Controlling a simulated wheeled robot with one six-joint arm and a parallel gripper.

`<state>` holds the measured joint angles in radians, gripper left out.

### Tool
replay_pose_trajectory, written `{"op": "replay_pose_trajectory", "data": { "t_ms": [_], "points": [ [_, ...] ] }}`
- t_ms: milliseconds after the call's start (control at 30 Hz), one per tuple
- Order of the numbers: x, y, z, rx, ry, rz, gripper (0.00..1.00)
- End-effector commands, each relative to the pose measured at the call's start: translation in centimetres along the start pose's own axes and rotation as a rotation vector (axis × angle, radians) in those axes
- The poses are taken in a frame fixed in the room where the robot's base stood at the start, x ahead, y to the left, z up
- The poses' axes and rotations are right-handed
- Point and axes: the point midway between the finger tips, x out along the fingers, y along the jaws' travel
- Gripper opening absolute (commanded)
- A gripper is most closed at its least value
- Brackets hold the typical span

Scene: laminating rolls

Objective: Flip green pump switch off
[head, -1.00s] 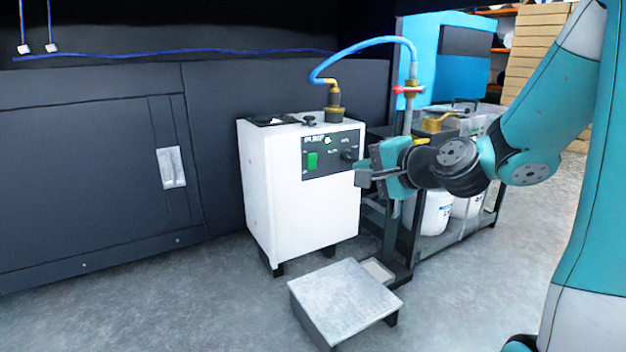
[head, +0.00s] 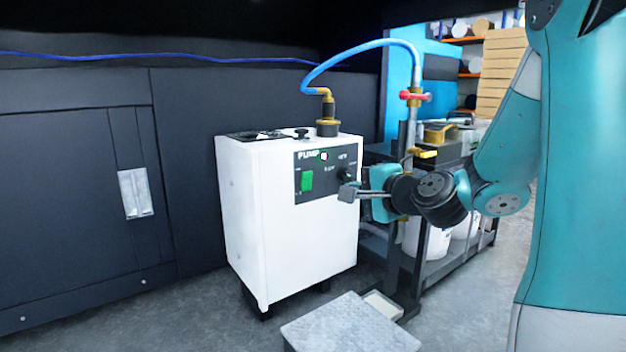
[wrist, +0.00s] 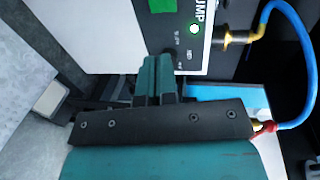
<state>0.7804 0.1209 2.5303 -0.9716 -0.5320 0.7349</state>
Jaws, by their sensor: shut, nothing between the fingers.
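The green pump switch (head: 307,181) sits on the dark control panel (head: 322,192) on the front of the white pump box (head: 245,215). It also shows in the wrist view (wrist: 162,5), cut by the top edge. My gripper (head: 347,192) is shut and empty, to the right of the switch, near the panel's right edge by a dark knob (head: 348,173). In the wrist view my fingers (wrist: 155,75) point toward the panel. Whether they touch it I cannot tell.
A blue hose (head: 345,53) arcs from the brass fitting (head: 327,120) on the pump to a pipe with a red valve handle (head: 414,96). A grey step (head: 350,325) stands on the floor in front. A dark cart with white buckets is at right.

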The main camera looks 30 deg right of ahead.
Motion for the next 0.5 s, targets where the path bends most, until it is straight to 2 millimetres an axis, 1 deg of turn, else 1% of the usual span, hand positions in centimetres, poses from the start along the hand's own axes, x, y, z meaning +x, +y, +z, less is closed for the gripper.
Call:
{"op": "replay_pose_trajectory", "data": {
  "t_ms": [67, 233, 500],
  "points": [
    [0.1, -0.1, 0.3, -0.002, -0.006, 0.000, 0.00],
    [0.5, -0.4, 0.5, -0.001, -0.013, 0.001, 0.00],
    [1.9, -0.8, 0.4, 0.004, -0.018, 0.001, 0.00]
  ]
}}
